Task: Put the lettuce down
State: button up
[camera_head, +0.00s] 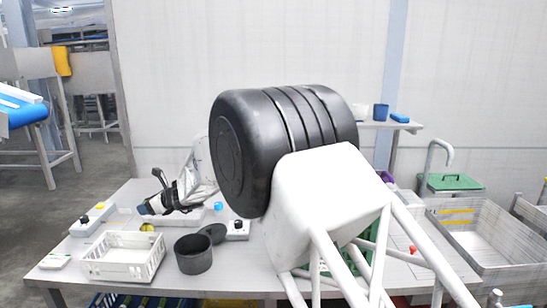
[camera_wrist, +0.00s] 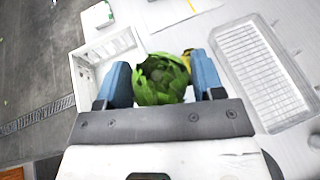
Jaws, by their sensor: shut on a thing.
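My gripper (camera_wrist: 158,62) has blue fingers. They stand on both sides of a round green head of lettuce (camera_wrist: 162,82) in the wrist view, shut on it. The leaves fill the gap between the fingers and hide what lies directly below. In the head view my gripper (camera_head: 147,208) hangs over the left part of the table, behind the white basket (camera_head: 124,257). A small yellow-green thing (camera_head: 147,228) shows just under it; I cannot tell whether it is the lettuce. My own arm hides the table's middle.
A dark pot (camera_head: 193,256) stands right of the basket. Control boxes with knobs (camera_head: 93,220) and (camera_head: 237,230) sit on the table (camera_head: 225,276). A sink (camera_head: 485,240) is at the right. The wrist view shows a ribbed white tray (camera_wrist: 268,75) at right and a white container (camera_wrist: 82,78) at left.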

jog(key=s+d+r+m+t+h, duration=0.1)
jog(key=s+d+m+t+h, duration=0.1)
jog(key=s, duration=0.6)
jog(key=s+d+r+m+t+h, duration=0.2)
jog(key=s+m+t, duration=0.2)
jog(key=s, duration=0.3)
jog(key=shift+s+d+m+t, duration=0.3)
jog(key=shift+s+m, duration=0.05)
jog(key=shift+m, duration=0.05)
dwell(0.9)
jog(key=shift+w+r, duration=0.1)
dwell(0.6)
